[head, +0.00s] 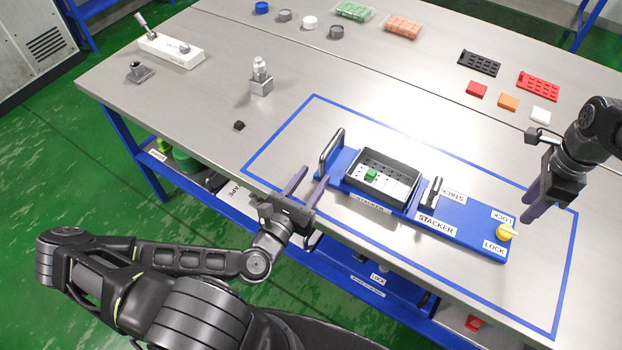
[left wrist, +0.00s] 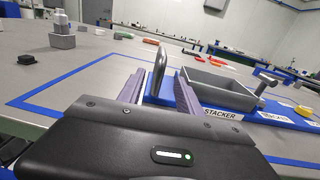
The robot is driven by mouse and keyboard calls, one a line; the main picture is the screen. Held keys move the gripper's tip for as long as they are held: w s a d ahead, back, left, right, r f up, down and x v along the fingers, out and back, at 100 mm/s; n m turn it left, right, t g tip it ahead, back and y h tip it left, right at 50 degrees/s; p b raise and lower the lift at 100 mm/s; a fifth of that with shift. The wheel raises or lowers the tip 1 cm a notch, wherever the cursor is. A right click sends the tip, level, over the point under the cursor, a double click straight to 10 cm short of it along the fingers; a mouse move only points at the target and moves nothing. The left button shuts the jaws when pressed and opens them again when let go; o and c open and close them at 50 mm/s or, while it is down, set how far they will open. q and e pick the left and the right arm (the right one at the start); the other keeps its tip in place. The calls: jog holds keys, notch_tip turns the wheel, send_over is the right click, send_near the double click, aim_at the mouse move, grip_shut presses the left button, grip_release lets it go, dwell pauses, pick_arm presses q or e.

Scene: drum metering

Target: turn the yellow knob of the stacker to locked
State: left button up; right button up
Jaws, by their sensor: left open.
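The blue stacker (head: 455,232) lies inside a blue taped rectangle on the table. Its yellow knob (head: 505,232) is at the right end, between two LOCK labels, with a pale pointer toward the right. The knob also shows small in the left wrist view (left wrist: 304,111). My left gripper (head: 313,182) is open and empty at the stacker's left end, near its upright metal handle (head: 331,147). My right gripper (head: 530,207) is above and right of the knob, apart from it; its finger gap is hard to make out.
A grey tray (head: 402,164) on the stacker holds a green block (head: 371,174). A small lever (head: 432,192) stands right of the tray. Red, orange and white pieces lie behind. A grey fixture (head: 261,84) and black piece (head: 239,125) stand left of the tape.

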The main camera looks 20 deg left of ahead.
pick_arm(q)
jog(key=shift+w, duration=0.1)
jog(key=shift+w+d, duration=0.15)
jog(key=shift+w, duration=1.75)
jog(key=shift+w+d, duration=0.1)
jog(key=shift+w, duration=1.8)
jog(key=shift+c, duration=0.3)
grip_shut()
